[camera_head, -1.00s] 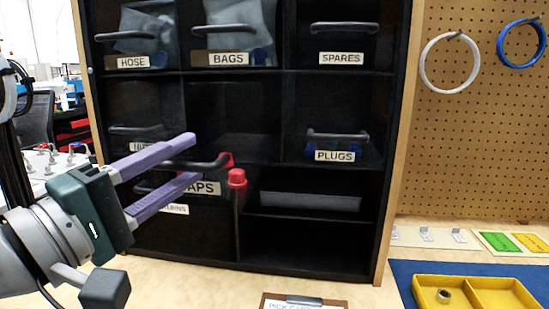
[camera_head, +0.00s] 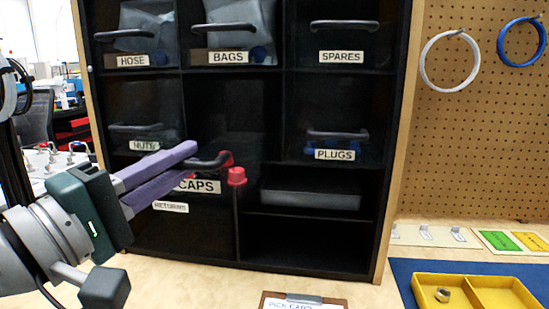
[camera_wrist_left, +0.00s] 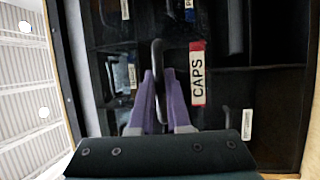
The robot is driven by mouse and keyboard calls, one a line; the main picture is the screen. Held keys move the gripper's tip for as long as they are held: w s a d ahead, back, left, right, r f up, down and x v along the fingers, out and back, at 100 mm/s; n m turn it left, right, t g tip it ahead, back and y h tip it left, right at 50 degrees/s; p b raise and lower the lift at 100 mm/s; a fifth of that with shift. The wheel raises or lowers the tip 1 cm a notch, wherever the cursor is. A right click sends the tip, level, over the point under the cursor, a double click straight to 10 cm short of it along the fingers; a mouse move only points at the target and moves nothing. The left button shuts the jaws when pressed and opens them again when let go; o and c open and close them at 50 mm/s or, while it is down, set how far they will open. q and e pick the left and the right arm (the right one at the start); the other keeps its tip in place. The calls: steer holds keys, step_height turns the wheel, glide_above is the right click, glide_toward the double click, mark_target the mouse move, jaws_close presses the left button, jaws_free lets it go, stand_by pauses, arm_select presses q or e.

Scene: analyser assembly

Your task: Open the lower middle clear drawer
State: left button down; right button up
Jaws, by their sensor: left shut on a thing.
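The clear drawer labelled CAPS (camera_head: 206,187) is in the middle column of the black cabinet and stands out from the cabinet front. Red caps (camera_head: 236,176) show at its right side. Its dark handle (camera_head: 214,161) crosses above the label. My left gripper (camera_head: 195,160) reaches in from the left, its purple fingers shut on this handle. In the left wrist view the fingers (camera_wrist_left: 160,75) close around the dark handle (camera_wrist_left: 157,52), left of the CAPS label (camera_wrist_left: 197,78). The fingers hide part of the drawer front. My right gripper is not in view.
The drawers BAGS (camera_head: 229,57), HOSE (camera_head: 132,60), SPARES (camera_head: 341,57), PLUGS (camera_head: 333,154) and NUTS (camera_head: 144,146) surround it. A clipboard (camera_head: 303,301) and a yellow tray (camera_head: 455,279) lie on the bench. A pegboard (camera_head: 480,140) stands at right.

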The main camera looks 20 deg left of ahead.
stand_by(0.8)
arm_select(q)
steer(key=shift+s+r, duration=0.1)
steer(key=shift+s+d+p, duration=0.25)
steer(key=shift+s+p, duration=0.05)
steer(key=shift+s, duration=0.7)
steer(key=shift+w, duration=0.1)
steer(key=c, duration=0.9)
jaws_free()
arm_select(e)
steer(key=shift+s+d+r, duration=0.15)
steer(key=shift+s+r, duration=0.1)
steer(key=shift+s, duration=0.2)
